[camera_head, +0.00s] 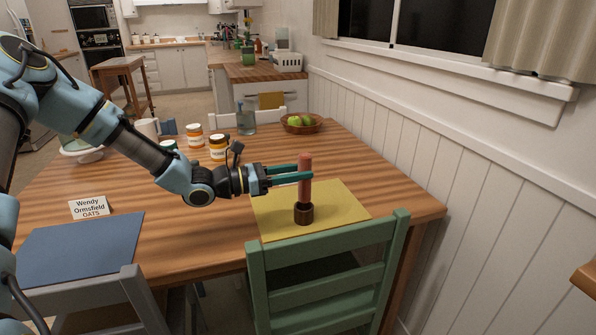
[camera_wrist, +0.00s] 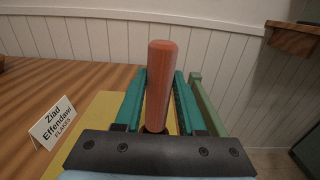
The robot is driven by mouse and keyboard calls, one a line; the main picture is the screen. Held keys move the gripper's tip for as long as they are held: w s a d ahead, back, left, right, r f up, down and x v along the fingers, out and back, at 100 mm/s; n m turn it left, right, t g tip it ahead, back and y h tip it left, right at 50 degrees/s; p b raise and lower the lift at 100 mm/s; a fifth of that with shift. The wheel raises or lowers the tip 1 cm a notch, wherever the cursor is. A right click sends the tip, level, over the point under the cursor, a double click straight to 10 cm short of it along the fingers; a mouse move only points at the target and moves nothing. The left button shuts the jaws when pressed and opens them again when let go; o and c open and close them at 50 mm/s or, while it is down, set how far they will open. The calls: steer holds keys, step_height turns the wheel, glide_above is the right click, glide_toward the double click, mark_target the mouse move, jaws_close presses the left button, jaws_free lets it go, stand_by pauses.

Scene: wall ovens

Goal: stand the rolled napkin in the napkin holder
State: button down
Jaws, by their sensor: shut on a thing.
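The rolled napkin (camera_head: 305,176) is reddish-pink and upright. My gripper (camera_head: 300,174) is shut on it around its middle, reaching in from the left. The napkin holder (camera_head: 304,214) is a small dark brown cup on the yellow placemat (camera_head: 335,205). The napkin's lower end meets the holder's mouth in the head view; I cannot tell how deep it sits inside. In the wrist view the napkin (camera_wrist: 160,82) stands between the two green fingers, and its foot is mostly hidden by the gripper body.
A green chair (camera_head: 320,260) stands at the table's near edge by the placemat. A fruit bowl (camera_head: 301,123), jars (camera_head: 218,147) and a bottle (camera_head: 245,120) stand farther back. A name card (camera_wrist: 54,122) is left of the gripper in the wrist view. The panelled wall (camera_head: 420,150) bounds the right.

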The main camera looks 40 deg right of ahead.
steer(key=shift+f+b, duration=0.9)
steer(key=shift+f, duration=1.35)
steer(key=shift+c, duration=2.1)
jaws_free()
steer(key=b+v, duration=0.1)
steer(key=v, duration=1)
steer(key=shift+s+d, duration=0.1)
